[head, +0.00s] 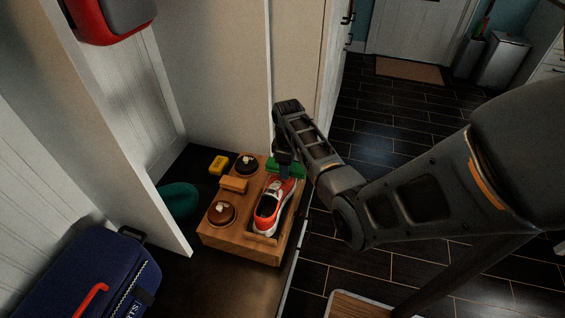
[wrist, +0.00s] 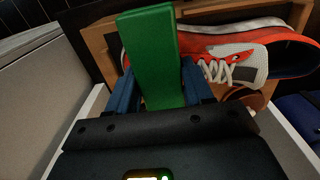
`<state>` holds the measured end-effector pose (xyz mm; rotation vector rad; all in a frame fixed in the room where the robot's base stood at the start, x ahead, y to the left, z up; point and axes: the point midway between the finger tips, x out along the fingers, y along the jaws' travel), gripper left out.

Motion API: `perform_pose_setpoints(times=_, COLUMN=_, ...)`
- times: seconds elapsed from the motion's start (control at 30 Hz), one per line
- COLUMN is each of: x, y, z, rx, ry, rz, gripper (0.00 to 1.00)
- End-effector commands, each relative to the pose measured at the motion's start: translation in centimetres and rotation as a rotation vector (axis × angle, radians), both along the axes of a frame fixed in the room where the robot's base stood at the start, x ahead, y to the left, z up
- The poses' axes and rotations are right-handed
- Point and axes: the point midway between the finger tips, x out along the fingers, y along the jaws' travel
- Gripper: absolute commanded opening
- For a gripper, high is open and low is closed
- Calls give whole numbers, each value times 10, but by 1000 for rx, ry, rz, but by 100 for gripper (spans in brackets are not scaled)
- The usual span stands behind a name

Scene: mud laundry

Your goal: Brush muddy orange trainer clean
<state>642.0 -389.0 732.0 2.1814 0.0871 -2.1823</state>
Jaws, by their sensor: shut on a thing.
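My gripper (head: 284,174) points down over the far end of the wooden box. It is shut on a green block-shaped brush (wrist: 150,55), held between blue fingers; green also shows beside the fingers in the head view (head: 299,169). Its bristles are hidden. The orange trainer (head: 266,216), with white sole and laces, lies on the box with its toe toward the gripper. In the wrist view the trainer (wrist: 205,50) runs behind the brush, which covers part of its toe end. I cannot tell whether they touch. I cannot make out clear mud on the visible side.
The wooden box (head: 240,248) also carries two round brown tins (head: 221,213) (head: 246,166) and a small wooden block (head: 234,184). A yellow sponge (head: 218,165) lies behind. A teal item (head: 178,199) and a navy bag (head: 95,275) are at left. White panels stand close around; dark floor is open at right.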

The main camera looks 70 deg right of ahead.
Motion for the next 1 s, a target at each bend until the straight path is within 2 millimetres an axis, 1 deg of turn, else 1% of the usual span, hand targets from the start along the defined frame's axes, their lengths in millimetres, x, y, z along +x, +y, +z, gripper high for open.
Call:
perform_pose_setpoints(times=0.43, x=2, y=0, z=-1, rx=0, ry=0, rz=1, gripper=18)
perform_pose_setpoints(times=1.0, x=35, y=3, z=2, rx=0, ry=-1, rz=2, gripper=18)
